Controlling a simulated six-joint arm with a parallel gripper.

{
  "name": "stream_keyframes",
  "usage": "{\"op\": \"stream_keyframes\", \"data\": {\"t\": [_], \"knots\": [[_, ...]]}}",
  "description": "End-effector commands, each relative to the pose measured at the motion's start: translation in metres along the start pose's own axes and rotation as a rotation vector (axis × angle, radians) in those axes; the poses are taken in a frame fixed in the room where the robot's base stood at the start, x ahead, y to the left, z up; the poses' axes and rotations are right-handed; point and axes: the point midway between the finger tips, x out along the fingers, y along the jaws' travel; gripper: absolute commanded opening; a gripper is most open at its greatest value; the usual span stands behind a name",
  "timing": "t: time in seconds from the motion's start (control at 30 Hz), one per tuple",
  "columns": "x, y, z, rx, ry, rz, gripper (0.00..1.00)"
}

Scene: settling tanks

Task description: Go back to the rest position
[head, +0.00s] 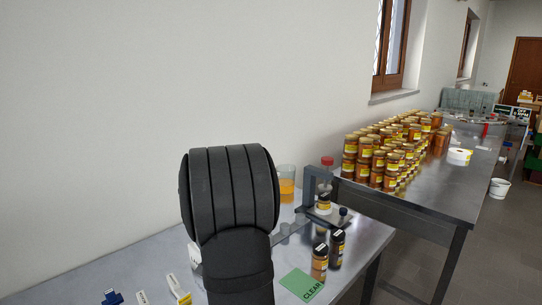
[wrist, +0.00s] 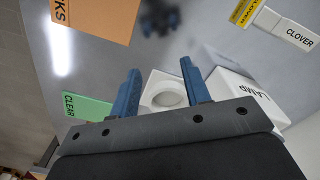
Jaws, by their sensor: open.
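My gripper (wrist: 159,78) shows in the wrist view with its two blue fingers wide apart and nothing held between them. A white block with a round hole (wrist: 151,96) lies below and between the fingers; I cannot tell whether they touch it. A white box marked LAMP (wrist: 232,86) is just right of it, partly hidden by my gripper's body. In the head view my dark arm stands in the foreground, and the gripper's fingers are hidden.
A green CLEAR card (head: 301,284) lies near two dark-capped jars (head: 319,264). A grey stand (head: 311,214) and a beaker of orange liquid (head: 287,188) are behind. Many honey jars (head: 385,152) fill the far table.

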Motion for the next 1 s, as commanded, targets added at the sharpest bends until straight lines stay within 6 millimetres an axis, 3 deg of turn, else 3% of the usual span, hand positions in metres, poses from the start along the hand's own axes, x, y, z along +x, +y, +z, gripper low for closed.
{"op": "stream_keyframes", "data": {"t": [0.3, 0.5, 0.6, 1.0], "knots": [[0.017, 0.058, -0.025, -0.045, -0.001, 0.0, 0.43], [0.028, 0.093, -0.025, 0.004, -0.002, 0.0, 0.43], [0.031, 0.101, -0.015, 0.097, -0.001, 0.0, 0.43], [0.032, 0.098, 0.004, 0.258, 0.0, 0.0, 0.43]]}}
